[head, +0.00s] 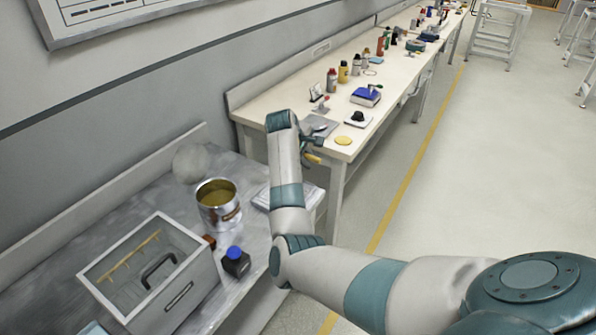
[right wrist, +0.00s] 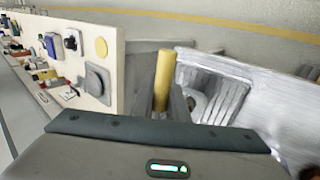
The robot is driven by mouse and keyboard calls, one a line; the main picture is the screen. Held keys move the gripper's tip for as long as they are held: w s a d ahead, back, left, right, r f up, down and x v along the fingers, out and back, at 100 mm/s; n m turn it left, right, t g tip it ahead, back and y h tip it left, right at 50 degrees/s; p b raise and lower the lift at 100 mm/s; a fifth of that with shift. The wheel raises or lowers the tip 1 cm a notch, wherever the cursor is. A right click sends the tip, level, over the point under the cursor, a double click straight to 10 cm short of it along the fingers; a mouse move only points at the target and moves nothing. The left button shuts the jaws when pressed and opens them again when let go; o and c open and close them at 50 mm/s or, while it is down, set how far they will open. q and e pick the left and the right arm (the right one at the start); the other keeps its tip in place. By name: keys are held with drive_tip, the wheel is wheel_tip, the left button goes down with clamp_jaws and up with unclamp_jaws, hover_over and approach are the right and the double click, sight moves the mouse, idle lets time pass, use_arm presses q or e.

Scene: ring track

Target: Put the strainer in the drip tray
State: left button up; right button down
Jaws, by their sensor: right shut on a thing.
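My right gripper (head: 308,152) is over the near end of the benches, mostly hidden behind my own arm. In the right wrist view it is shut on the yellow handle of the strainer (right wrist: 163,78); a bit of this handle also shows in the head view (head: 312,158). The strainer's bowl cannot be made out clearly. The drip tray (head: 262,198) is a pale ribbed tray on the grey bench, partly behind my arm. In the right wrist view the tray (right wrist: 238,88) lies just right of the handle. My left gripper is not in view.
The cream bench (head: 318,172) beyond holds several bottles, a blue scale (head: 366,97) and a yellow disc (head: 344,141).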

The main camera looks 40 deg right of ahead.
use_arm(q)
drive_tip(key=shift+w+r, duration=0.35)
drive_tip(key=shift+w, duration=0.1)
use_arm(e)
drive_tip(key=shift+w+a+f, duration=0.8)
drive_tip(key=shift+w+a, duration=0.2)
use_arm(q)
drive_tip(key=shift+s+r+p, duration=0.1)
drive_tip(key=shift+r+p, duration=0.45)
drive_tip(key=shift+p, duration=0.15)
use_arm(e)
drive_tip(key=shift+f, duration=2)
drive_tip(key=shift+f, duration=0.1)
drive_tip(key=c, duration=1.7)
unclamp_jaws()
drive_tip(key=shift+c, duration=0.2)
